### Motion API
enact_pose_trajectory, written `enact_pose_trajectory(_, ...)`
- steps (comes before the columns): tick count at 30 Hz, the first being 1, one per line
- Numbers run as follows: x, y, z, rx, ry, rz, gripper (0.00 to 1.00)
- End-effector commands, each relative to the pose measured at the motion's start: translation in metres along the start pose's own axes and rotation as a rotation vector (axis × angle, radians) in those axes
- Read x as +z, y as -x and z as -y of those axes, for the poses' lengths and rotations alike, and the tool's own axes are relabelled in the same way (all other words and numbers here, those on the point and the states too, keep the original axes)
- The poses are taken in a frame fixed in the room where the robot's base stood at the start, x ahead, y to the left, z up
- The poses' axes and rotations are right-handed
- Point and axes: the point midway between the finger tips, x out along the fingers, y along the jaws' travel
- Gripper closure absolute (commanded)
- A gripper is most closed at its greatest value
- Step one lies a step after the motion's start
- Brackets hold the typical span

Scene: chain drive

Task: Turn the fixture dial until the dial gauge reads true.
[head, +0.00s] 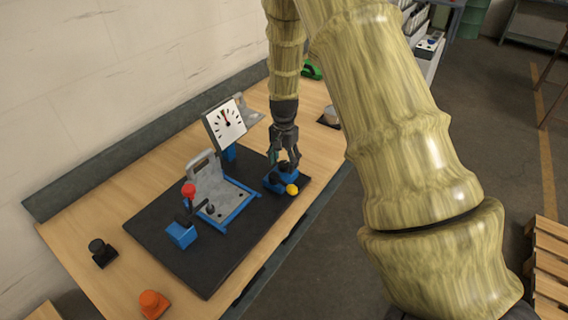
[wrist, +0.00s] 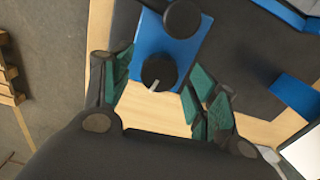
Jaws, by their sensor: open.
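The dial gauge (head: 224,122) has a white square face with dark tick marks; its reddish needle points up, slightly left. The fixture dial (wrist: 158,70), a black round knob with a pale pointer, sits on a blue base (wrist: 158,38). In the head view this blue base (head: 270,184) is at the mat's right end, below my gripper (head: 285,160). In the wrist view my gripper (wrist: 160,90) is open, its teal-padded fingers on either side of the dial, with gaps visible. Whether the pads are level with the knob cannot be told.
A second black knob (wrist: 182,18) and a yellow ball (head: 292,189) are by the dial. A grey plate fixture (head: 207,184), red-topped lever (head: 188,190) and blue block (head: 181,235) stand on the dark mat (head: 205,275). Orange (head: 153,304) and black (head: 101,253) objects lie at front left.

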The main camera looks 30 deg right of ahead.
Motion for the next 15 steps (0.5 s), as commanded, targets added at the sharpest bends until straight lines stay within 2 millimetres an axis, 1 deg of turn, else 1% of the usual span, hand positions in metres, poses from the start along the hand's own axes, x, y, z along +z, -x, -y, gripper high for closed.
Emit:
enact_pose_trajectory(1,0.0,0.01,0.001,-0.003,0.001,-0.002,0.41)
enact_pose_trajectory(9,-0.001,0.059,0.0,-0.002,0.0,-0.003,0.41)
enact_pose_trajectory(15,-0.001,0.088,0.0,-0.003,0.0,-0.002,0.41)
